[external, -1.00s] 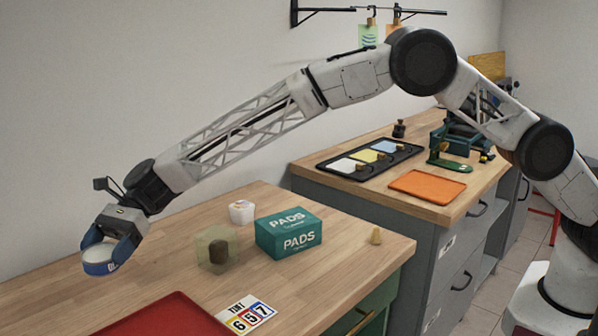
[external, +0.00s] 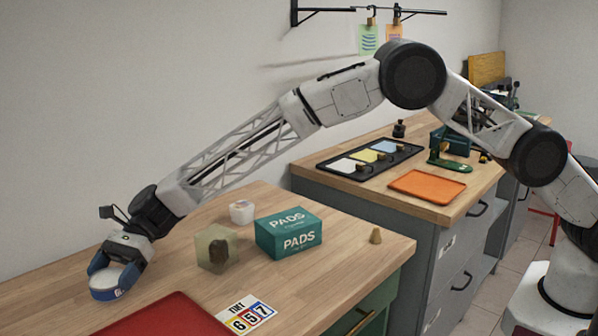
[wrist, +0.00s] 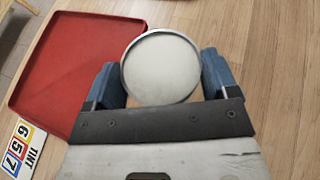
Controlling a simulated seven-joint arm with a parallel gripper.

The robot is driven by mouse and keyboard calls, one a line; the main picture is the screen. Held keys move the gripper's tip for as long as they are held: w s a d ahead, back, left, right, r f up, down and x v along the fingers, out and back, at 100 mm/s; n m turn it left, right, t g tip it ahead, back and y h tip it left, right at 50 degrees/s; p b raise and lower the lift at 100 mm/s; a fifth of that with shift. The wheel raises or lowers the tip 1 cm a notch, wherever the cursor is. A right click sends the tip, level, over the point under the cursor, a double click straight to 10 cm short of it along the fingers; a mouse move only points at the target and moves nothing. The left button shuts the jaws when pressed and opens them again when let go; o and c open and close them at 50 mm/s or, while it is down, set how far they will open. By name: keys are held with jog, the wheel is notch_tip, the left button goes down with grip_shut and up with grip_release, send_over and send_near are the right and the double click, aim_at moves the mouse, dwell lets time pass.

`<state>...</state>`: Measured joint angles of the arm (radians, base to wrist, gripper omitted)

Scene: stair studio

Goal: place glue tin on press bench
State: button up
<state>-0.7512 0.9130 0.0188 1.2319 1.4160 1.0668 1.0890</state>
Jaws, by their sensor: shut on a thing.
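The glue tin (external: 108,285) is a low round tin with a pale top and a blue label; its round top also shows in the wrist view (wrist: 161,66). My gripper (external: 112,275) points down and is shut on the tin, one blue finger on each side. It is low over the left end of the front wooden worktop (external: 170,270); I cannot tell whether the tin touches it. The press bench (external: 375,189), wood-topped with grey drawers, stands at the back right. It carries a green press (external: 450,150).
Near the tin are a red tray (external: 165,318), a tint card (external: 246,315), a translucent block (external: 216,249), a teal pads box (external: 288,234) and a small white tub (external: 242,212). The press bench holds a black sample tray (external: 328,169) and an orange mat (external: 428,186).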

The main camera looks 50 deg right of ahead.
aim_at(116, 290)
jog(key=shift+f, duration=1.85)
jog(key=shift+f, duration=0.15)
jog(key=o, duration=1)
jog(key=shift+v, duration=0.95)
jog(key=v, duration=1)
